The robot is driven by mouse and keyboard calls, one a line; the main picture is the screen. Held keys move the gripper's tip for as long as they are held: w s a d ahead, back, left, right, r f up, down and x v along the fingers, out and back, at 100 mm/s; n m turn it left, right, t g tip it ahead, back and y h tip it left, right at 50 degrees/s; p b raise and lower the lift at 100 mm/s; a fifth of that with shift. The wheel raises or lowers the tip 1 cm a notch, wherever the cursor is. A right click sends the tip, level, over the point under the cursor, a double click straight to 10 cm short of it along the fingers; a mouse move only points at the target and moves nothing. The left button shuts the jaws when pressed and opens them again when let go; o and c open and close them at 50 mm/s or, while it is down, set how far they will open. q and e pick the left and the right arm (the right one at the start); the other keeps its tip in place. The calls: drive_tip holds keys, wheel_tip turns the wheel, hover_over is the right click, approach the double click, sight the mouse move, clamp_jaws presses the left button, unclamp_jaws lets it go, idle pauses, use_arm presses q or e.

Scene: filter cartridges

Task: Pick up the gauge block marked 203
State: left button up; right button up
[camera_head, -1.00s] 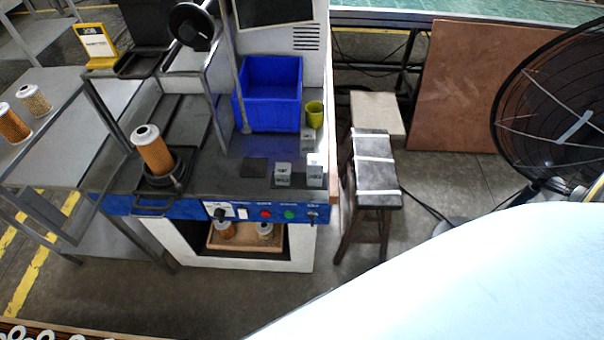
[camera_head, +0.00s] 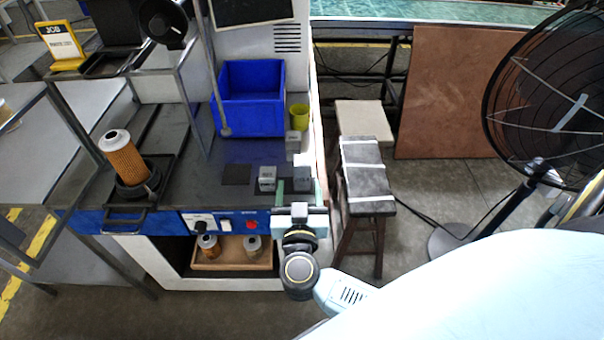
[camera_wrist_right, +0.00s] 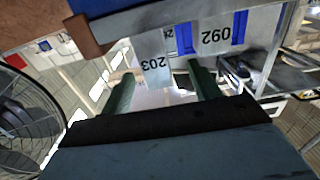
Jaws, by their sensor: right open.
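The gauge block marked 203 (camera_wrist_right: 155,68) is a pale grey block, upside down in the right wrist view and lying between the lines of the two green fingers. In the head view it appears to be the right-hand block (camera_head: 303,172) near the bench's right front edge. My right gripper (camera_head: 299,187) is open and empty at the bench front. In the right wrist view its fingertips (camera_wrist_right: 160,80) point towards the block. I cannot tell whether they touch it. A block marked 092 (camera_wrist_right: 215,40) stands beside it, left of it in the head view (camera_head: 267,180). My left gripper is out of view.
Another grey block (camera_head: 293,142) stands behind, close to a yellow-green cup (camera_head: 299,117) and a blue bin (camera_head: 252,100). A dark square pad (camera_head: 237,174) lies left of the blocks. A filter cartridge (camera_head: 124,155) stands further left. A stool (camera_head: 367,180) is right of the bench.

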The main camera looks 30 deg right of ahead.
sight(300, 178)
drive_tip(key=shift+x, duration=1.1)
drive_tip(key=shift+w+d, duration=0.35)
drive_tip(key=shift+w, duration=0.1)
drive_tip(key=b+x, duration=0.1)
drive_tip(key=x, duration=0.3)
drive_tip(key=shift+w+d+r, duration=0.1)
drive_tip(key=shift+d+r, duration=0.05)
drive_tip(key=shift+d, duration=0.2)
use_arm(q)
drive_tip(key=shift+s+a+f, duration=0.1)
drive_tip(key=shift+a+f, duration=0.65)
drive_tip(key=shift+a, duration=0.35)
